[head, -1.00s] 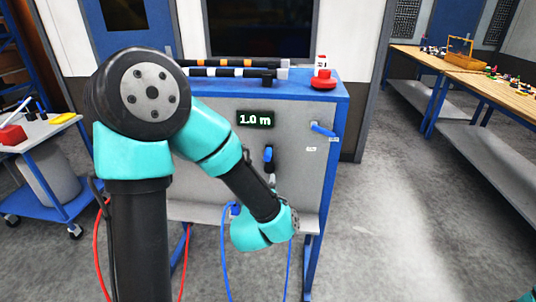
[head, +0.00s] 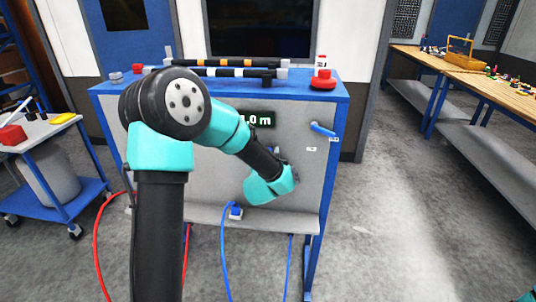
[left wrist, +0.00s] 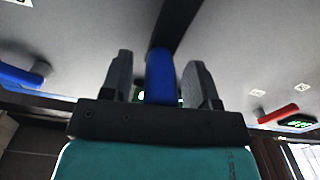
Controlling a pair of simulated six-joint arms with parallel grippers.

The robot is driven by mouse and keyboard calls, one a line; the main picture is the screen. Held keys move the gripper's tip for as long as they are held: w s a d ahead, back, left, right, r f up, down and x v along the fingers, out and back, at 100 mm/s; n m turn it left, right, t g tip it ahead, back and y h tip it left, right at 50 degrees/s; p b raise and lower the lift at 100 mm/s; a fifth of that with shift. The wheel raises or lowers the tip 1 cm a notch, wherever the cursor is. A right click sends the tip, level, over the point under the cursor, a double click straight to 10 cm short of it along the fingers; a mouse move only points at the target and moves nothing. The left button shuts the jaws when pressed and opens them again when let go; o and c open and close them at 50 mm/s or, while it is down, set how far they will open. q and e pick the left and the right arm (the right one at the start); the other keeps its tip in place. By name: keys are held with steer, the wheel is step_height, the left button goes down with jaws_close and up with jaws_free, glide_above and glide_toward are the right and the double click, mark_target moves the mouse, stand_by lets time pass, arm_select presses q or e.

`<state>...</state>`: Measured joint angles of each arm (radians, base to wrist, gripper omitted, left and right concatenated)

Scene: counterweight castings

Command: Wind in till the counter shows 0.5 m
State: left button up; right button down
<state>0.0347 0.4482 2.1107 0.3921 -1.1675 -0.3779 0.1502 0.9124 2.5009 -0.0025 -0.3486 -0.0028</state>
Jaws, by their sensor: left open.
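The counter (head: 262,120) on the grey panel has green digits; ".0 m" shows and my left arm covers its left end. In the left wrist view a blue lever (left wrist: 160,78) in a dark slot stands between the two fingers of my left gripper (left wrist: 160,66). The gripper is open, with a gap on each side of the lever. In the head view my left forearm hides the lever and the gripper. My right gripper is not in view; only a bit of my right arm shows at the lower right corner.
A blue handle (head: 322,129) sits at the panel's upper right. A red handle (left wrist: 277,113) shows at right in the wrist view. A red button (head: 323,83) and striped rods (head: 232,72) are on the stand's top. A blue hose (head: 224,250) hangs below.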

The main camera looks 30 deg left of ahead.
arm_select(q)
steer(key=shift+w, duration=0.15)
steer(key=shift+c, duration=0.2)
jaws_close()
stand_by(0.3)
